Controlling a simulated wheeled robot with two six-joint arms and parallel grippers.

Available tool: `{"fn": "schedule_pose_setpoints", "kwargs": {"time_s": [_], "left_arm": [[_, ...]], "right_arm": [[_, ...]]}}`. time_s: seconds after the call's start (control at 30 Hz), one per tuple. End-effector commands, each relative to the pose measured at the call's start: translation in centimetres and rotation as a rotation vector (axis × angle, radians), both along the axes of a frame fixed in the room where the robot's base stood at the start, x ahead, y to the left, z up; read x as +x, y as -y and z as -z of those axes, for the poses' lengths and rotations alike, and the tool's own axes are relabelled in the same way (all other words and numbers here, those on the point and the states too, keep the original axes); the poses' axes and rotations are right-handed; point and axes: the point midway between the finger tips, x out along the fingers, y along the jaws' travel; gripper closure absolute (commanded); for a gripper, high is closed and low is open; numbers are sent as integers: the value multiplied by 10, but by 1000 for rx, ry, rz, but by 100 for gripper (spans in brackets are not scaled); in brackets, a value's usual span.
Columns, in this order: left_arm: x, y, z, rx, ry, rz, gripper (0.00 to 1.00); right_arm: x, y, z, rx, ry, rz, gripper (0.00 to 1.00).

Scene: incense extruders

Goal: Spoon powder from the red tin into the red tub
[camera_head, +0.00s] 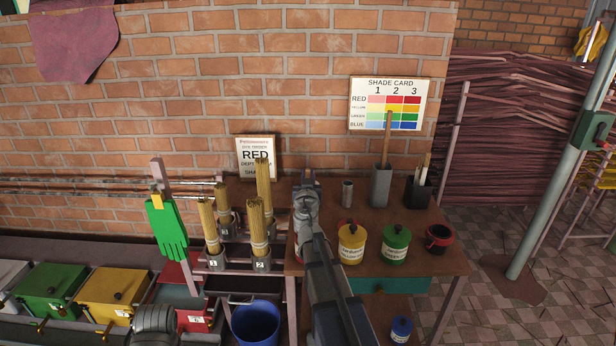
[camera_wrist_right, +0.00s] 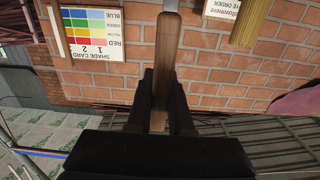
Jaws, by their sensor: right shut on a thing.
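My right gripper (camera_head: 307,183) is raised over the table's left part, shut on a flat wooden handle (camera_wrist_right: 166,50). The handle's far end is outside the right wrist view, so I cannot see a spoon bowl or powder. A sliver of red (camera_head: 297,256) shows beside my right forearm, left of the yellow tin; it may be the red tin, mostly hidden. A dark open tub with a red rim (camera_head: 439,237) stands at the table's right; its contents cannot be made out.
Yellow (camera_head: 351,245) and green (camera_head: 396,244) tins stand between my right arm and the red-rimmed tub. Behind are a small grey cylinder (camera_head: 347,192), a tall grey holder (camera_head: 381,186) with a wooden stick and a black holder (camera_head: 418,194). Incense bundles (camera_head: 257,225) stand left.

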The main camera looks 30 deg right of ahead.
Motion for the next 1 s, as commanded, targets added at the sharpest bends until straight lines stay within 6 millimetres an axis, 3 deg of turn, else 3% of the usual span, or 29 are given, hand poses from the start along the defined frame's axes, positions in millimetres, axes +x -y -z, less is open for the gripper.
{"fn": "schedule_pose_setpoints", "kwargs": {"time_s": [0.1,1.0], "left_arm": [[0,0,-18,0,0,0,37],[0,0,-103,0,0,0,37]], "right_arm": [[0,0,-18,0,0,0,100],[0,0,-103,0,0,0,100]]}}
